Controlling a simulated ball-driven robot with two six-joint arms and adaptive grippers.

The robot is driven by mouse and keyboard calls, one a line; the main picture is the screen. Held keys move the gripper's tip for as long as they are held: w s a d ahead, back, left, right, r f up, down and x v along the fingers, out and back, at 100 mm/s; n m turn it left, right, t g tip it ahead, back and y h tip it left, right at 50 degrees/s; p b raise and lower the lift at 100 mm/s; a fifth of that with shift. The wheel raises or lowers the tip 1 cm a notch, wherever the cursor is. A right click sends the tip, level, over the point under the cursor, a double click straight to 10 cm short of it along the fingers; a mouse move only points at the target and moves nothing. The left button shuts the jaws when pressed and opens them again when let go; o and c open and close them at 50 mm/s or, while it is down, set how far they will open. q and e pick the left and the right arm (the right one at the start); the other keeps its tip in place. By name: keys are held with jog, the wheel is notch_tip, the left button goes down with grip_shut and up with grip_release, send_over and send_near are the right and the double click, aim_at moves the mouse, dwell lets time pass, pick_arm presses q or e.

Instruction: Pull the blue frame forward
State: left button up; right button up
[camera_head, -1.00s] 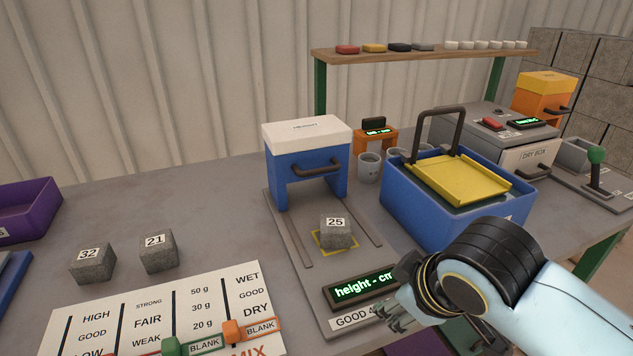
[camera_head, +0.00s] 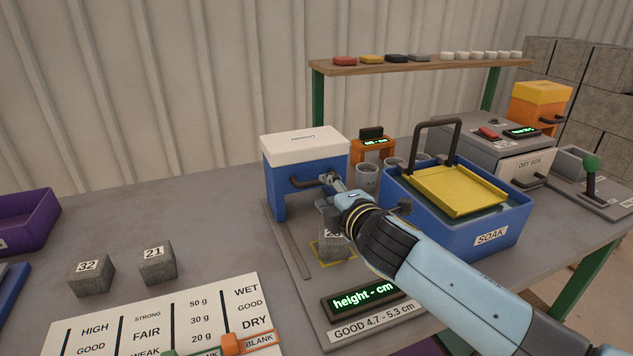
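The blue frame (camera_head: 275,183) with a white top (camera_head: 304,143) stands at the back of its grey base plate (camera_head: 285,236). Its dark handle (camera_head: 306,183) is on the front face. My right gripper (camera_head: 336,186) is at the right end of this handle. Its fingers are small and partly overlapped with the handle, so I cannot tell whether they are closed on it. A grey block (camera_head: 332,245) sits on the yellow-marked square in front of the frame, partly hidden by my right wrist. My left gripper is out of view.
A height display (camera_head: 362,297) is at the plate's front. The blue soak tub (camera_head: 500,237) with a yellow tray stands to the right, under my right forearm's far side. Blocks 32 (camera_head: 91,276) and 21 (camera_head: 158,266) stand left on the open table. Cups stand behind the frame's right side.

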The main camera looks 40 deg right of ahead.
aim_at(318, 184)
jog(key=x, duration=0.7)
jog(key=shift+s, duration=0.1)
jog(key=shift+c, duration=0.2)
grip_shut()
